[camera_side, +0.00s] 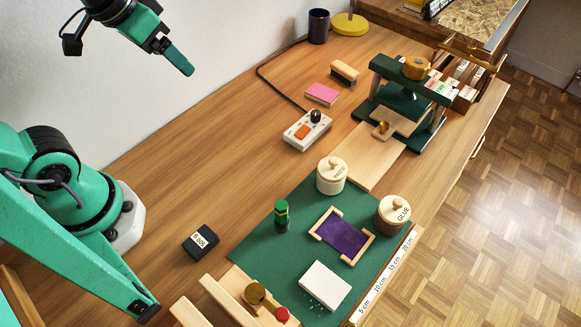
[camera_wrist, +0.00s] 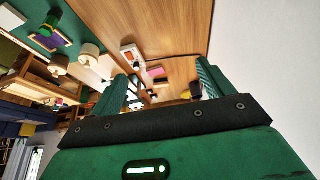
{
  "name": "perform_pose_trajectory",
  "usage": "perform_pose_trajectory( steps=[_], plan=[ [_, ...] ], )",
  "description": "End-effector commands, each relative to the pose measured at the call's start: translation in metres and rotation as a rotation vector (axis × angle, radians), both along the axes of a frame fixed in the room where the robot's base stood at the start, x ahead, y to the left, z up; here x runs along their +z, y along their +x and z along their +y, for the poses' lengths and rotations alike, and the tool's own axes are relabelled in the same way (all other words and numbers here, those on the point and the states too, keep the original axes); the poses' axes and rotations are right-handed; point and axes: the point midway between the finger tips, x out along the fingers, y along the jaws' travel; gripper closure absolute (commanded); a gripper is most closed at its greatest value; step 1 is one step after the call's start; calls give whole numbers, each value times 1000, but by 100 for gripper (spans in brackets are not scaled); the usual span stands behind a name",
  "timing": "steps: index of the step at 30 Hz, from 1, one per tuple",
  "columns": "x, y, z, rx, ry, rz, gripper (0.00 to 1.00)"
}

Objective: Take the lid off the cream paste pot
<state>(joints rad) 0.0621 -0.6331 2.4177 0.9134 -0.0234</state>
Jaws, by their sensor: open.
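The cream paste pot (camera_side: 331,180) stands upright on the back corner of the green mat, with its knobbed lid (camera_side: 334,165) on top. It also shows in the wrist view (camera_wrist: 89,49), left of my fingers. A browner pot marked GLUE (camera_side: 393,216) stands to its right, also lidded. My gripper (camera_side: 188,70) is high at the upper left, near the wall and well away from both pots. In the wrist view my gripper (camera_wrist: 165,82) has its two fingers wide apart with nothing held between them.
The green mat (camera_side: 258,240) also holds a green bottle (camera_side: 281,214), a framed purple piece (camera_side: 341,236) and a white block (camera_side: 325,285). A switch box (camera_side: 307,131) with a cord lies behind the cream pot. A green press (camera_side: 410,80) stands at right.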

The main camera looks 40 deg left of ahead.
Motion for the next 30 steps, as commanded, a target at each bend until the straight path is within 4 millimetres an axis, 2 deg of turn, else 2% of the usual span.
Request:
perform_pose_trajectory(
  steps=[14,23,30],
  plan=[
    [-2,64,-60,-115,-3,139,20],
    [-18,98,-109,-181,10,224,20],
    [-41,120,-155,-233,30,290,20]
  ],
)
